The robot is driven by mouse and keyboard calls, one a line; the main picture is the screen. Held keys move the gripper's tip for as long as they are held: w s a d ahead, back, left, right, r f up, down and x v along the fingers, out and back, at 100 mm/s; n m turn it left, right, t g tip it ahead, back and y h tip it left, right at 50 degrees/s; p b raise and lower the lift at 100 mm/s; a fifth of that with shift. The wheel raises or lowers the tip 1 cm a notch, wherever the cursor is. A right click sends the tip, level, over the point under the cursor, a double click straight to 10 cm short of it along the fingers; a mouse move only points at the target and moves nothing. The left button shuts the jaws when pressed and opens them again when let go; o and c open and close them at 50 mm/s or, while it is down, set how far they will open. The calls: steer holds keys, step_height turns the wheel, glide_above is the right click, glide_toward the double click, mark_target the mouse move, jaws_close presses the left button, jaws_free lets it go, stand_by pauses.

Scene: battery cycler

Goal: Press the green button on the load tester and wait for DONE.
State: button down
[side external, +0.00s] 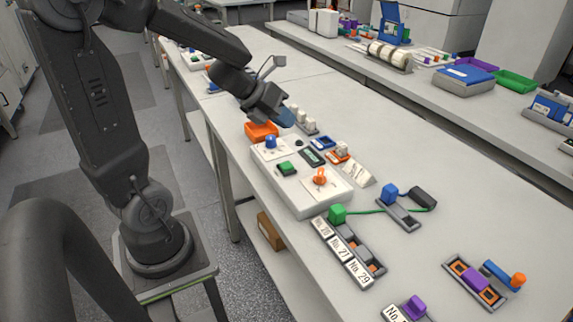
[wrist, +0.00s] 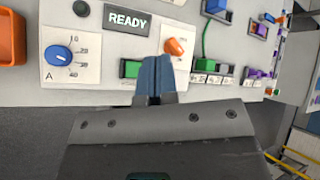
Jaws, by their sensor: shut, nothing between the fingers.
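The load tester (side external: 318,200) is a white box on the bench with a sloped face. Its display (wrist: 127,19) reads READY in the wrist view. The green button (wrist: 131,68) sits below the display; it also shows in the side view (side external: 287,168). A blue knob (wrist: 59,56) is left of it and an orange knob (wrist: 175,46) is to its right. My gripper (wrist: 157,62) is shut and empty, its blue fingers just right of the green button in the wrist view, covering part of its surround. In the side view my gripper (side external: 287,117) appears above the tester's far end.
An orange bin (side external: 262,130) stands at the tester's far end. Small parts and a white label card (side external: 359,173) lie along its right side. A green block (side external: 337,213) with a green cable stands near its front end.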

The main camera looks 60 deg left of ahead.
mark_target(285, 164)
steer(key=shift+f, duration=4.4)
steer(key=shift+f, duration=0.1)
steer(key=shift+f, duration=0.3)
steer(key=shift+f, duration=0.55)
steer(key=shift+r, duration=1)
steer(key=shift+r, duration=0.1)
steer(key=shift+r, duration=2.4)
